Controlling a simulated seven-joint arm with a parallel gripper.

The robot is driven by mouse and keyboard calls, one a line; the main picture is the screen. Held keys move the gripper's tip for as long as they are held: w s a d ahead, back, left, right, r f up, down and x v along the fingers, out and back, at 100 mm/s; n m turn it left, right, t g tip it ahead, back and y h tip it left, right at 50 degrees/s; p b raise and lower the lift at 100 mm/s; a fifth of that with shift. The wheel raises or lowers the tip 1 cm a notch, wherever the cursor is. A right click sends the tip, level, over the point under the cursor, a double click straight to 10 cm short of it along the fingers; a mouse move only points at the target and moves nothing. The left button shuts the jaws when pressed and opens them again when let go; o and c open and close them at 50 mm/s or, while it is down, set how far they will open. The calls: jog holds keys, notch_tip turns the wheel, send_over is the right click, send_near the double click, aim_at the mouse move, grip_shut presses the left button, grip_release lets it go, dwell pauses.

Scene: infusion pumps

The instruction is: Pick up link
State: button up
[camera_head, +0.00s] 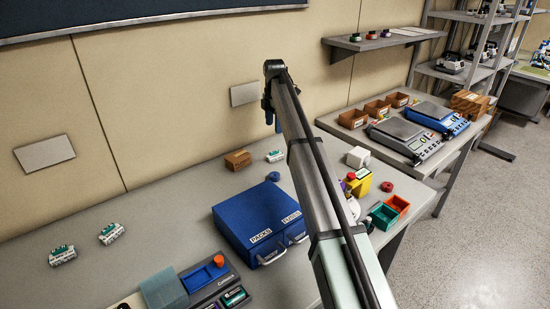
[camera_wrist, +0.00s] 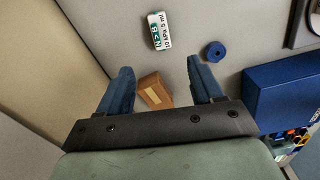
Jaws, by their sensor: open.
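No thing in view is clearly marked as the link, so I cannot tell which it is. My gripper (camera_wrist: 160,77) is open, with two blue fingers apart and nothing held. In the head view my gripper (camera_head: 274,122) hangs above the back of the bench near the wall. A brown box (camera_wrist: 153,90) shows between the fingers, below them on the bench. A white and green labelled module (camera_wrist: 159,31) lies past the fingertips, with a blue ring (camera_wrist: 215,51) to its right. In the head view the module (camera_head: 275,156) lies right of the brown box (camera_head: 237,159).
A blue drawer cabinet (camera_head: 262,218) stands in front of these things. Two similar modules (camera_head: 62,255) (camera_head: 111,233) lie on the left bench. A grey device (camera_head: 205,286) stands at the front. Green and orange bins (camera_head: 384,216) are at right. The wall is close behind.

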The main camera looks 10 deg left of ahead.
jog(key=shift+f+n, duration=0.1)
jog(key=shift+n, duration=0.2)
send_over(275, 155)
jog(key=f, duration=0.8)
jog(key=shift+s+a+f, duration=0.1)
jog(key=shift+s+f, duration=0.05)
jog(key=shift+s, duration=0.05)
jog(key=shift+w+f, duration=0.15)
jog(key=shift+f, duration=2.55)
jog(key=shift+c, duration=0.2)
jog(key=c, duration=1.1)
